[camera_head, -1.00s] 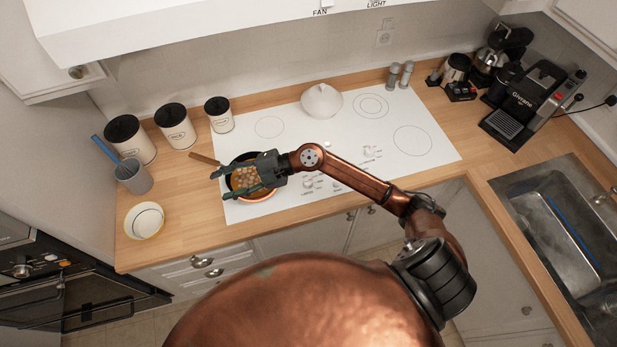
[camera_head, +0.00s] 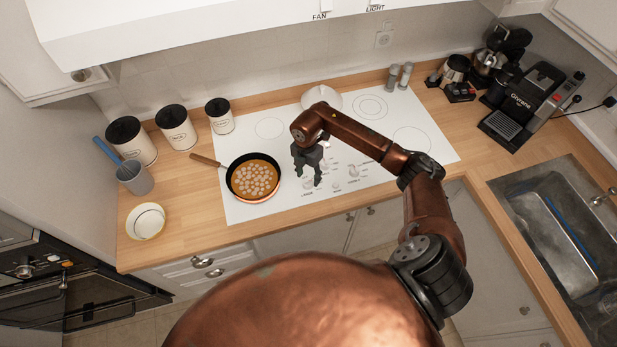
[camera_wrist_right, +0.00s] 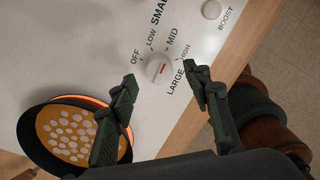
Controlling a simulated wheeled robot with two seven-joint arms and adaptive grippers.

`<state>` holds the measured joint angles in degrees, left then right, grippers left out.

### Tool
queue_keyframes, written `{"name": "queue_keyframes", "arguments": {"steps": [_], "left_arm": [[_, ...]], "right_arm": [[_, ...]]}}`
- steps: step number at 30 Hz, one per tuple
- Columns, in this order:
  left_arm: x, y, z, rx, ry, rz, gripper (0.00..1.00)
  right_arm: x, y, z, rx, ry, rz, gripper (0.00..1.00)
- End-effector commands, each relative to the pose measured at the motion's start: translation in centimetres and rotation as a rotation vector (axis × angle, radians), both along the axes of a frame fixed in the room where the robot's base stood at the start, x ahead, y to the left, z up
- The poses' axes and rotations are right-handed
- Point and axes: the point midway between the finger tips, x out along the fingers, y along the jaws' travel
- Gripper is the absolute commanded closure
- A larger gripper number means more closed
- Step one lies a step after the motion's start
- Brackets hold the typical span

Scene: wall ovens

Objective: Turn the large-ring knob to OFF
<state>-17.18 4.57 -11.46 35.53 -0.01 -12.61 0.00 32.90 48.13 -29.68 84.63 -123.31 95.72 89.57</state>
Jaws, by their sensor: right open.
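The large-ring knob (camera_wrist_right: 158,72) is a round white knob with a short red mark, beside the printed word LARGE in the right wrist view. OFF, LOW, MID and HIGH are printed around it. The exact setting its mark points at is hard to tell. My right gripper (camera_wrist_right: 161,75) is open, with one dark finger on each side of the knob in the picture; contact does not show. In the head view my right gripper (camera_head: 309,181) points down at the control area of the white cooktop (camera_head: 240,210). My left gripper is not in view.
A frying pan of food (camera_head: 254,179) sits on the front-left ring, with an orange-red glow at its edge. A white lidded pot (camera_head: 318,97) stands behind my arm. Another white knob (camera_wrist_right: 211,9) is near BOOST. Canisters (camera_head: 174,125) and a white bowl (camera_head: 146,221) stand left.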

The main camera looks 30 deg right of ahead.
Motion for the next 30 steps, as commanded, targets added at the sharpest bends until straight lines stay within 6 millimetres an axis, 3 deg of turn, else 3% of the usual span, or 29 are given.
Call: {"name": "queue_keyframes", "arguments": {"steps": [6,15,30], "left_arm": [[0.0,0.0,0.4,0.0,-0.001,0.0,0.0],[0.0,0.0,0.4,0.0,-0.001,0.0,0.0],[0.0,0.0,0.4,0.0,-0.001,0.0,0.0]], "right_arm": [[-0.1,0.0,-2.0,0.002,0.0,0.0,0.55],[0.0,0.1,-2.2,0.002,-0.002,0.002,0.55],[0.0,0.1,-2.2,0.002,-0.001,0.002,0.9]]}}
